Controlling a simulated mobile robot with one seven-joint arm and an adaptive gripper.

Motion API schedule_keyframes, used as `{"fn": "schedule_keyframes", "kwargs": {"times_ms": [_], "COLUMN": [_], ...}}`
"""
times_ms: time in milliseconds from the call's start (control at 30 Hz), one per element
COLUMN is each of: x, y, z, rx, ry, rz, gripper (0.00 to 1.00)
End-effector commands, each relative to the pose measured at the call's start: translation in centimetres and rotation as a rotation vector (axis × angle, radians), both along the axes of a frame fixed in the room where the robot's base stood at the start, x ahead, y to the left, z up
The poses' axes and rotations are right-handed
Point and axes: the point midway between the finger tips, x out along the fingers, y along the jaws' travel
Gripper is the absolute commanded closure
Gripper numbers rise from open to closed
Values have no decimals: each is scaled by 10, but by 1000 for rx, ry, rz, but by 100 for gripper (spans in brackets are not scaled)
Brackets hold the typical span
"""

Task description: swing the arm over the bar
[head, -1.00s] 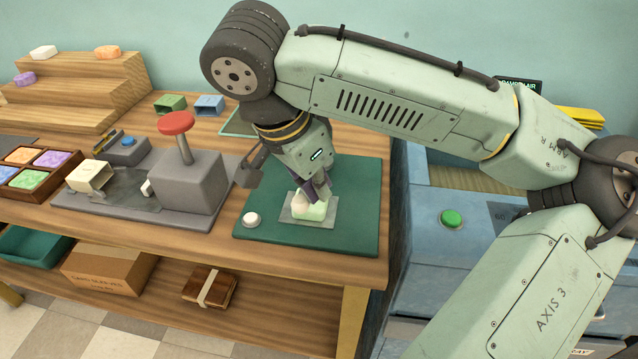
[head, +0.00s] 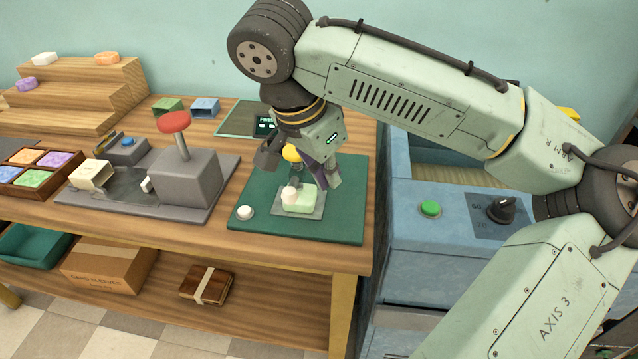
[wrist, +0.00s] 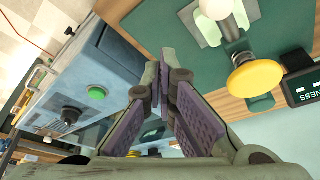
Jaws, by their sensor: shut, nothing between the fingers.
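A pale green soap bar (head: 301,203) lies on a grey plate (head: 312,213) on the green mat (head: 345,215). A cream rounded tip (head: 290,194) shows at the bar's left end; I cannot tell whether it touches the bar. A yellow knob (head: 291,153) stands behind, partly hidden by my gripper. In the wrist view the yellow knob (wrist: 257,78) and the cream tip (wrist: 215,8) appear joined by one short arm (wrist: 236,40). My gripper (head: 328,182) is shut and empty, above and just right of the bar. Its fingertips (wrist: 158,68) also show in the wrist view.
A small dark display (head: 265,125) stands behind the knob. A white button (head: 245,213) is on the mat's left. Left is a grey press with a red-topped lever (head: 174,122). Right is a blue machine with a green button (head: 430,208) and black dial (head: 501,209).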

Motion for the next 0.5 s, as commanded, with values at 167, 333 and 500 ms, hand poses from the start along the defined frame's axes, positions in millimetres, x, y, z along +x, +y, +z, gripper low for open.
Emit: {"fn": "schedule_keyframes", "kwargs": {"times_ms": [167,333,500], "x": [1,2,2], "y": [17,26,31], "z": [42,69,82], "rx": [-4,-4,-2], "ry": [-11,-10,-9], "rz": [2,0,0], "gripper": [100,100,100]}}
